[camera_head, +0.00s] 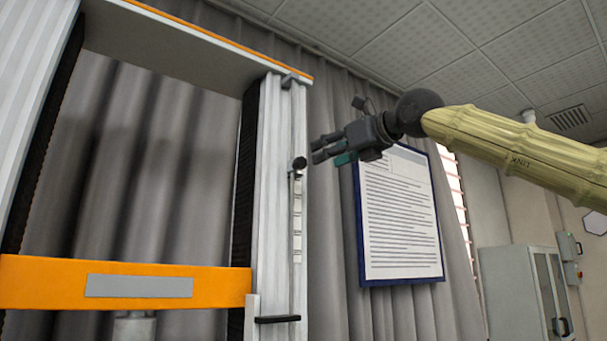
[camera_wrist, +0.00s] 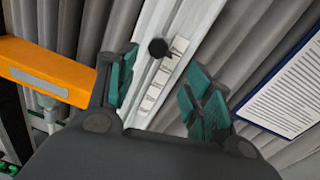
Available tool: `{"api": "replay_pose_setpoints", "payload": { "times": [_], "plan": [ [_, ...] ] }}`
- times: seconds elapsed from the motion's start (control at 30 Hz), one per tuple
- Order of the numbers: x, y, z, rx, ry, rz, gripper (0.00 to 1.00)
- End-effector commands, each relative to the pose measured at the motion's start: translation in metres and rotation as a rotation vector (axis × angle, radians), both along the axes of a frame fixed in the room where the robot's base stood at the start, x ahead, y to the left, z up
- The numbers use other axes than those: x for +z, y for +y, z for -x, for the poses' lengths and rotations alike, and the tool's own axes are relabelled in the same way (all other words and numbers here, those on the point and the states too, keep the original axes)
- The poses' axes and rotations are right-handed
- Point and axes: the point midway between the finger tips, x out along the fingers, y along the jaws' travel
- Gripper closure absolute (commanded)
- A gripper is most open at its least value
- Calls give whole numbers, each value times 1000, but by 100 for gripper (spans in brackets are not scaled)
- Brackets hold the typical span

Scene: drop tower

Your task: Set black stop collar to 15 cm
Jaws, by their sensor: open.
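A black round knob (camera_head: 299,163), which looks like the black stop collar, sits on a thin rod on the right column of the tower. In the wrist view the knob (camera_wrist: 158,48) lies between and beyond my fingers, beside a white marked strip (camera_wrist: 152,97). The strip (camera_head: 297,222) runs down the column below the knob in the head view; its figures are too small to read. My gripper (camera_head: 317,151) is open and empty, just right of the knob and apart from it. Its teal pads (camera_wrist: 163,88) are spread either side of the column.
An orange crossbeam (camera_head: 60,283) spans the tower low down. A black bracket (camera_head: 278,319) juts from the column's lower part, and a grey bracket (camera_head: 290,78) sits near its top. A framed notice (camera_head: 400,218) hangs to the right, and a cabinet (camera_head: 525,290) stands farther right.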

Motion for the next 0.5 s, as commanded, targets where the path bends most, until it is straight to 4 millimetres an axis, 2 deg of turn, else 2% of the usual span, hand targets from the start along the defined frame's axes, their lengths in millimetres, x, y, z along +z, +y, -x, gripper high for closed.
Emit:
{"api": "replay_pose_setpoints", "payload": {
  "times": [0.17, 0.5],
  "plan": [
    [5, 6, -10, -3, 0, -4, 49],
    [5, 37, -53, -7, 1, -2, 49]
  ]
}}
